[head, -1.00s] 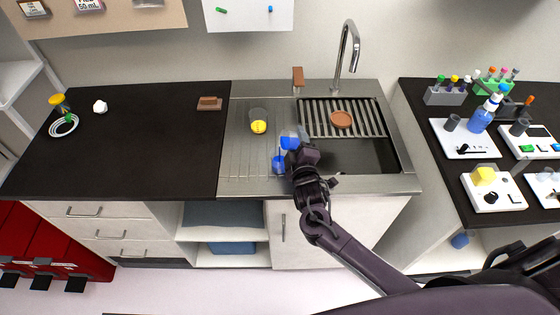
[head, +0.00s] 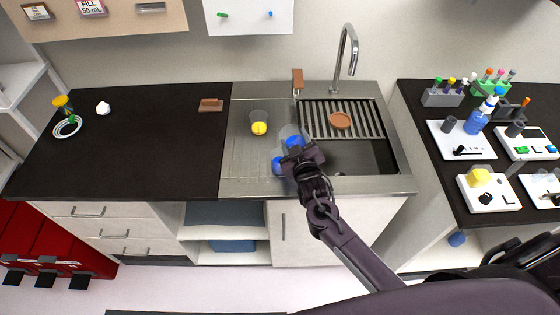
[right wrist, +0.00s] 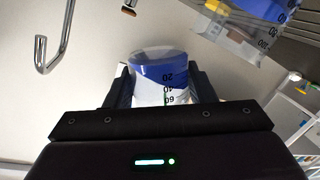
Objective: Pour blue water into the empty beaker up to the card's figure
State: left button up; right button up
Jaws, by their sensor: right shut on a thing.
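My right gripper (head: 300,153) is shut on a clear beaker with blue water (head: 293,141), over the steel drainboard by the sink. The card (head: 91,7) reads "FILL 50 mL". My left gripper is not in view.
A beaker with yellow liquid (head: 259,122) stands behind on the drainboard. The black counter (head: 150,150) at left is mostly clear.

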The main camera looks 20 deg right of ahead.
aim_at(287, 127)
jog(key=m, duration=0.2)
jog(key=shift+a+f+m+y, duration=0.3)
jog(key=shift+a+f, duration=0.05)
jog(key=shift+w+a+f+m+y, duration=0.1)
jog(key=shift+a+m+y, duration=0.3)
jog(key=shift+m, duration=0.8)
notch_tip(287, 127, up, 4)
jog(key=p, duration=0.2)
jog(key=shift+p, duration=0.3)
jog(key=shift+r, duration=0.5)
